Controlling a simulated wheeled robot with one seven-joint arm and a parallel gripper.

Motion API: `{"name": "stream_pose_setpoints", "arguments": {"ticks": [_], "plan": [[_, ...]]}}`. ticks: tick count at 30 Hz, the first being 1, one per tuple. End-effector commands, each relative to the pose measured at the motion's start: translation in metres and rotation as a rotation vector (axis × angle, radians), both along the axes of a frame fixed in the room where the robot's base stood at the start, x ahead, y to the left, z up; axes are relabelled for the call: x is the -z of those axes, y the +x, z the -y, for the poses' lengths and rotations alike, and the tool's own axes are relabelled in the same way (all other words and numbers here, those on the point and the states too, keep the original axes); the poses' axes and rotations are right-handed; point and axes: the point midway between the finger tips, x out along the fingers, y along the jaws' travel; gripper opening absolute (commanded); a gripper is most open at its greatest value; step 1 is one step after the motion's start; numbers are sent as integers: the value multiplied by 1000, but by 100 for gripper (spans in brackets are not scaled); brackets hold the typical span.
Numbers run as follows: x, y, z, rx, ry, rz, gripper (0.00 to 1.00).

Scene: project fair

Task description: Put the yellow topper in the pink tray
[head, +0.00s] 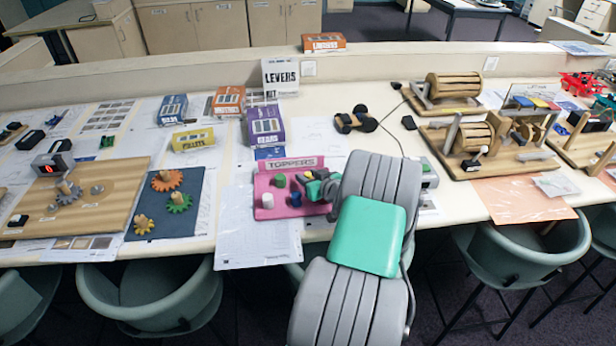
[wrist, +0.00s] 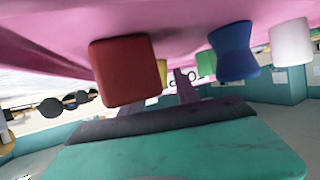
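The pink tray (head: 284,211) lies on the bench in front of the TOPPERS sign; it fills the top of the wrist view (wrist: 185,20), which looks upside down. Only a sliver of the yellow topper (wrist: 162,72) shows there, mostly hidden behind a red topper (wrist: 125,72). My gripper (head: 311,183) is low at the tray's right side, partly hidden by my arm. A dark finger (wrist: 181,84) shows close beside the yellow sliver. I cannot tell the finger gap.
A green topper (head: 280,181), a white topper (head: 267,200) and a blue topper (head: 296,198) stand on the tray. A black wheeled toy (head: 356,120) lies behind my arm. A blue mat with gears (head: 198,205) is to the left. Wooden machines (head: 480,145) stand right.

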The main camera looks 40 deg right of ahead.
Motion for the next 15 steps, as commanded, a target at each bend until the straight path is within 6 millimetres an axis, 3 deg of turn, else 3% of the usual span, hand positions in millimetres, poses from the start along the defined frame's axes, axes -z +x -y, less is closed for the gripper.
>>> {"name": "stream_pose_setpoints", "arguments": {"ticks": [3,12,15], "plan": [[0,0,0,0,0,0,47],[-6,0,0,0,0,0,47],[-8,-14,-1,5,-2,0,47]]}}
